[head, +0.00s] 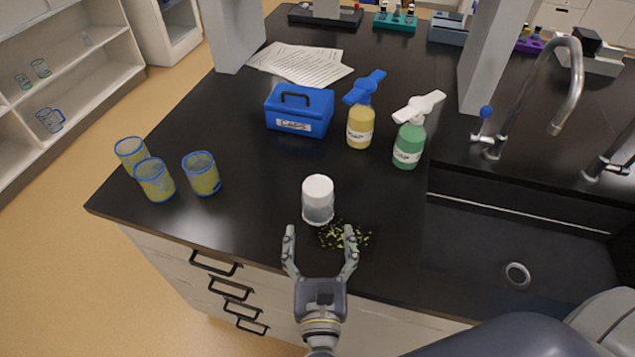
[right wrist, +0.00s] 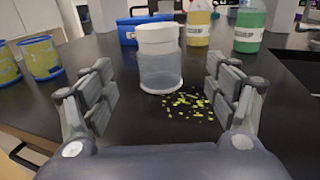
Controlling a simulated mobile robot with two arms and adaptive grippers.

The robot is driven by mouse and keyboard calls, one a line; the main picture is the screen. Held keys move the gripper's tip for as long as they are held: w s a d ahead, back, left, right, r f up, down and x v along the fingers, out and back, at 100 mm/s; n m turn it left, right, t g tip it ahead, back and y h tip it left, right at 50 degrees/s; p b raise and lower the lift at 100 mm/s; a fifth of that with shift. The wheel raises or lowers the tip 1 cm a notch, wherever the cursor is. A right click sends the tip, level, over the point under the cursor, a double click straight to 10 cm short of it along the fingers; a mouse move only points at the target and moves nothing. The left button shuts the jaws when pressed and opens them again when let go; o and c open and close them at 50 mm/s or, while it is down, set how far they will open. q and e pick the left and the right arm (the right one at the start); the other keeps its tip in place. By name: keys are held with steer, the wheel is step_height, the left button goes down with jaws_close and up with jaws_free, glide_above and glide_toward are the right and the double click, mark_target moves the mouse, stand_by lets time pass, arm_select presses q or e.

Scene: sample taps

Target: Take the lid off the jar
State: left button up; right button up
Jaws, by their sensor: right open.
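The jar (head: 318,212) is clear and stands upright on the black counter, near its front edge. Its white lid (head: 318,188) sits on top. In the right wrist view the jar (right wrist: 160,73) and its lid (right wrist: 157,36) show straight ahead, beyond the fingertips. My right gripper (head: 320,233) is open and empty, just in front of the jar, with its fingers spread wider than the jar. It shows in the right wrist view (right wrist: 162,85) with a finger at each side. My left gripper is not in view.
Yellow-green bits (head: 345,236) lie beside the jar. Several yellowish cups (head: 201,174) stand at left. A blue box (head: 299,112), a yellow bottle (head: 360,128) and a green bottle (head: 408,146) stand behind. A sink (head: 520,240) with a tap (head: 575,85) is at right.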

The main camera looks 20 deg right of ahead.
mark_target(318, 207)
steer(key=p+x, duration=0.1)
steer(key=x, duration=0.2)
steer(key=shift+w+r+p, duration=0.35)
steer(key=shift+r+p, duration=0.05)
steer(key=shift+w+d+f, duration=0.2)
steer(key=shift+w+d, duration=0.1)
steer(key=shift+w, duration=0.4)
steer(key=p+x, duration=0.2)
steer(key=x, duration=0.1)
steer(key=shift+w, duration=0.45)
steer(key=shift+w+d+f+p, duration=0.2)
steer(key=shift+w+d+p, duration=0.15)
steer(key=shift+w, duration=0.3)
steer(key=shift+s+a, duration=0.1)
steer(key=c, duration=1.2)
